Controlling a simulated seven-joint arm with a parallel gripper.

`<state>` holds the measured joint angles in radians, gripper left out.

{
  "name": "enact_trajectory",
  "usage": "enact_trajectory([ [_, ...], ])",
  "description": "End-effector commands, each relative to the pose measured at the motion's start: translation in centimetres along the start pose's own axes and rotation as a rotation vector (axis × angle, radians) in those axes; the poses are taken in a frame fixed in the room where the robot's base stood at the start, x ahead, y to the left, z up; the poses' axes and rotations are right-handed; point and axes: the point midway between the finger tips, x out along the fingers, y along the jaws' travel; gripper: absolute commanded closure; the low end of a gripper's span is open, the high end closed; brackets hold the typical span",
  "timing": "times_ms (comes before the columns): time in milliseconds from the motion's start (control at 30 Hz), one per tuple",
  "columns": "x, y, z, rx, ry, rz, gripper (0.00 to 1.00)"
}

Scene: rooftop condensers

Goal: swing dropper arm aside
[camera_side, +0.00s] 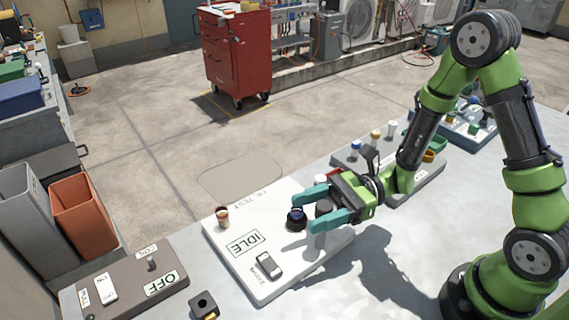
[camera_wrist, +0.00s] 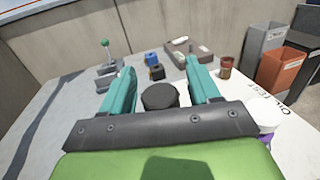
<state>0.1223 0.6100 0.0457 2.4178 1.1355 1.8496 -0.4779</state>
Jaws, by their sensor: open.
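My gripper (camera_side: 306,211) is open over the white board marked IDLE (camera_side: 222,238), its teal fingers pointing left. In the wrist view the knob (camera_wrist: 158,97) sits between the open fingers (camera_wrist: 160,72), with a visible gap on each side.
A small brown cup (camera_side: 222,216) and a grey switch (camera_side: 269,264) are on the board. A grey OFF panel (camera_side: 125,287) and a dark block (camera_side: 204,305) lie to the left. Another grey panel (camera_side: 429,182) with small parts is behind my gripper.

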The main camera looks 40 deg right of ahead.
Motion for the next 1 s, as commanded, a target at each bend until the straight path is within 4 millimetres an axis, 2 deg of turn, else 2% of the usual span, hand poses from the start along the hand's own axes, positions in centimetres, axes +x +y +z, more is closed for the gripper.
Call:
enact_trajectory([
  [400, -0.2, 0.7, -0.1, -0.001, 0.001, 0.446, 0.39],
  [1000, -11.6, -4.5, -0.1, -0.001, -0.001, 0.426, 0.39],
])
